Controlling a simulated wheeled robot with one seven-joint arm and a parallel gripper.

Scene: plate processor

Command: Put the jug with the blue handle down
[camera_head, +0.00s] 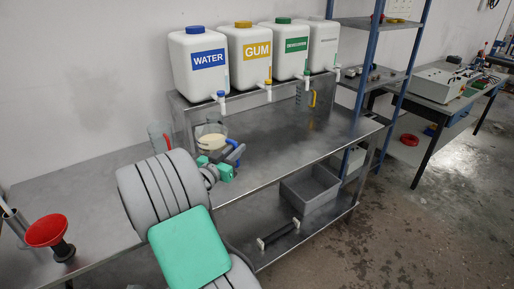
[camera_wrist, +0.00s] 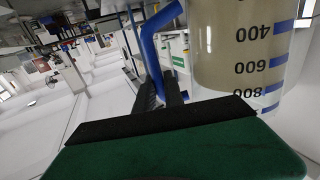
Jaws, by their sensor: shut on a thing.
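The jug with the blue handle (camera_head: 211,138) is a clear measuring jug with pale contents, at the left part of the steel table. My gripper (camera_head: 232,156) is at its right side, shut on the blue handle. In the wrist view the jug (camera_wrist: 225,60) fills the upper right, with blue marks and the numbers 400, 600 and 800. Its blue handle (camera_wrist: 150,45) runs between the dark fingers of my gripper (camera_wrist: 160,92). I cannot tell whether the jug's base touches the table top.
A jug with a red handle (camera_head: 160,136) stands just left. Several white canisters, including WATER (camera_head: 198,75) and GUM (camera_head: 247,70), sit on a raised shelf behind. The table top (camera_head: 285,135) is clear in the middle.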

